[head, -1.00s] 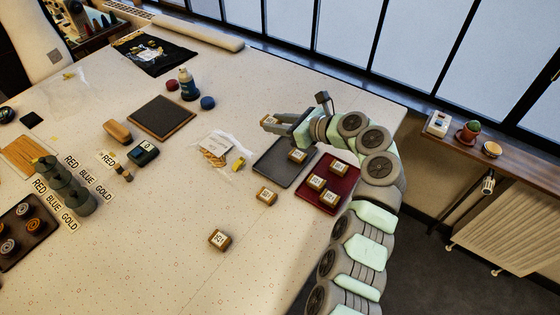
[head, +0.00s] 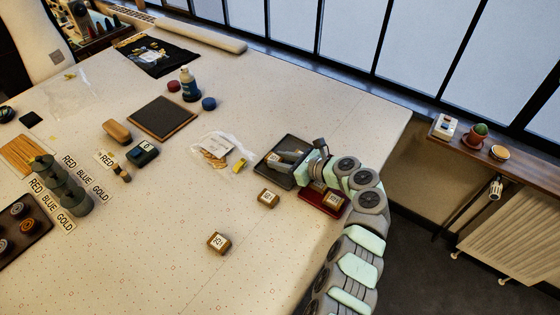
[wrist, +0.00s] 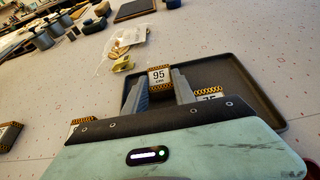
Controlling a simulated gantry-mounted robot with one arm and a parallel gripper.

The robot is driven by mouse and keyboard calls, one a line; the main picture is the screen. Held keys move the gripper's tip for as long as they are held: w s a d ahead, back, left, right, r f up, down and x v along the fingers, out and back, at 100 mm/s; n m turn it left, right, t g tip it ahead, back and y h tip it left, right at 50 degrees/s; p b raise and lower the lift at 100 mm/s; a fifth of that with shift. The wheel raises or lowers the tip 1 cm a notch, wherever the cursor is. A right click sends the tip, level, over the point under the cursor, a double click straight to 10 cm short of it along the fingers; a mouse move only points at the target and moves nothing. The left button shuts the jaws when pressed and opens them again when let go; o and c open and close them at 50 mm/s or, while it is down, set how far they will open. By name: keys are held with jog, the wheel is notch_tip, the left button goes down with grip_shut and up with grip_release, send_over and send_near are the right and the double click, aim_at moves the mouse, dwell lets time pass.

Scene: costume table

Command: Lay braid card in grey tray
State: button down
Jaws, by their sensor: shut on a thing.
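My gripper (wrist: 158,84) is shut on a small braid card (wrist: 159,76), with a white label reading 95 and a yellow-and-black patterned edge. In the wrist view the card is between my fingertips, over the dark grey tray (wrist: 235,66). I cannot tell whether it touches the tray floor. A second card (wrist: 209,93) shows at the right finger, partly hidden by my gripper. In the head view my gripper (head: 284,158) is over the grey tray (head: 266,172) and hides much of its inside.
A dark red tray (head: 308,200) with a card (head: 334,199) lies beside the grey tray, partly hidden by my arm. Two loose cards, one nearer (head: 268,198) and one further out (head: 219,243), lie on the table. A clear bag (head: 222,147) lies left of the grey tray.

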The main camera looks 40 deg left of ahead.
jog(key=c, duration=1)
grip_release()
jog(key=shift+w+d+r, duration=0.15)
jog(key=shift+r, duration=0.1)
jog(key=p+v, duration=0.2)
jog(key=v, duration=0.9)
jog(key=shift+d, duration=0.35)
